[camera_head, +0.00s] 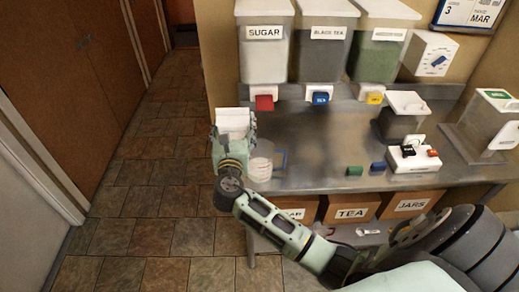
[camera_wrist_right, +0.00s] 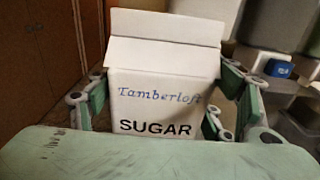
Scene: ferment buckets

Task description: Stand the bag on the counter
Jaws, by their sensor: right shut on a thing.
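The bag (camera_head: 233,120) is a white carton-like sugar bag held at the counter's left end in the head view. In the right wrist view the bag (camera_wrist_right: 160,105) reads "Tamberloft SUGAR", looks upright, and has a folded top flap. My right gripper (camera_head: 232,142) is shut on the bag, with fingers along both sides. The bag's lower part is hidden by the gripper, so I cannot tell whether it touches anything. The metal counter (camera_head: 315,135) lies to the right of the bag. My left gripper is not in view.
A clear stacked container (camera_head: 260,162) stands on the counter close right of my gripper. SUGAR (camera_head: 264,55), BLACK TEA (camera_head: 322,62) and green-filled (camera_head: 377,60) dispensers stand behind. The counter's middle is clear.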

